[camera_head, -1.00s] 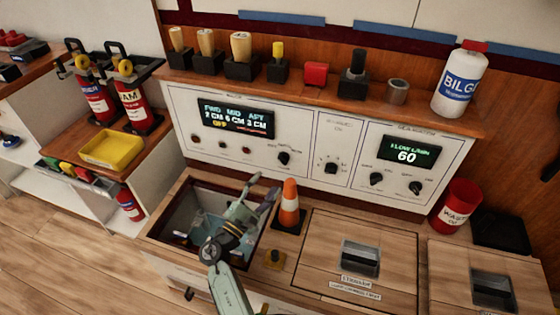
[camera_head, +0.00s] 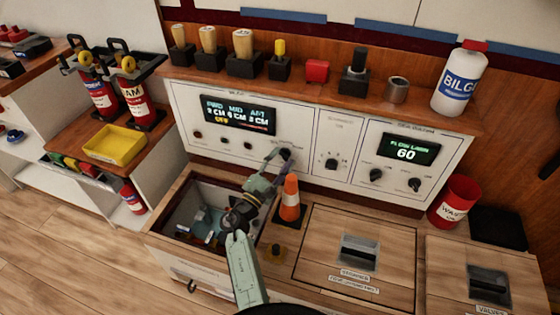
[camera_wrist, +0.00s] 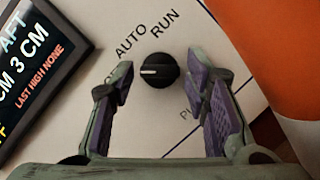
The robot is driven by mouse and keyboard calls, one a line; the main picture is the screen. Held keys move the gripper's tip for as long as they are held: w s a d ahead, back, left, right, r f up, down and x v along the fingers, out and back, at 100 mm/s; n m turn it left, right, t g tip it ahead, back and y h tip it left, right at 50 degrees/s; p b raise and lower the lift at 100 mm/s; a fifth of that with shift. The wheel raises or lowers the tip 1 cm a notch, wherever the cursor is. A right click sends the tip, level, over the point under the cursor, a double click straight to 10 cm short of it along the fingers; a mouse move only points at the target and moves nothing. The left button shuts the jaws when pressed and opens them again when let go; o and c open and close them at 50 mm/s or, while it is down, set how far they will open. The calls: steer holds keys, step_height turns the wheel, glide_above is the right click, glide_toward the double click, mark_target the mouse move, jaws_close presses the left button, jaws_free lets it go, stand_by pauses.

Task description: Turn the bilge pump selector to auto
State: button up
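The bilge pump selector is a black round knob with a white pointer line (camera_wrist: 157,71). In the wrist view it sits between my gripper's fingertips, below the labels AUTO and RUN; its line points left, toward a label partly hidden by the left finger. In the head view the knob (camera_head: 286,154) is at the lower right of the bilge panel (camera_head: 258,152), partly covered by my fingers. My gripper (camera_wrist: 160,84) is open around the knob, with gaps on both sides. It also shows at the panel in the head view (camera_head: 272,170).
An orange cone (camera_head: 290,200) stands close to the right of my gripper; it fills the right side of the wrist view. An open drawer (camera_head: 172,240) lies below. A display (camera_head: 238,115) reads FWD, MID, AFT. Other knobs (camera_head: 331,163) are to the right.

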steer(key=c, duration=0.9)
steer(key=shift+a+m+b, duration=0.1)
steer(key=shift+m+b, duration=0.25)
steer(key=shift+m, duration=0.05)
steer(key=shift+r+m+g+b, duration=0.15)
steer(key=shift+m+g+b, duration=0.85)
steer(key=shift+m, duration=1.2)
steer(key=shift+r+m+g+b, duration=0.1)
steer(key=shift+m+g+b, duration=0.85)
steer(key=shift+m, duration=1.25)
steer(key=o, duration=1.2)
steer(key=shift+c, duration=0.2)
